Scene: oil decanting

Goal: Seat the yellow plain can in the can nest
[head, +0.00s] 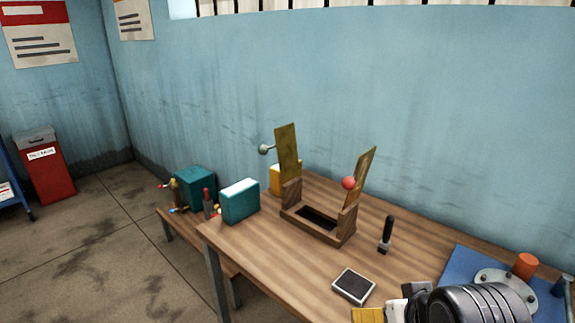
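A yellow block-shaped can (275,179) with a pale top stands at the back left of the workbench, partly hidden by an upright brass plate. A wooden cradle (347,228) with a dark rectangular opening stands in front and to the right of it. It looks like the can nest, and no can shows in its opening. Two brass plates rise from its ends, one with a grey ball and one with a red ball. My gripper (393,311) is at the bottom edge, cut off by the frame. A yellow piece beside it is also cut off; I cannot tell what it is.
A teal can (240,203) with a white top stands at the bench's left edge. A black-handled tool (387,234) and a dark pad (354,286) lie right of and before the cradle. A blue plate (462,263) with fittings is at right. A lower bench (172,222) holds bottles.

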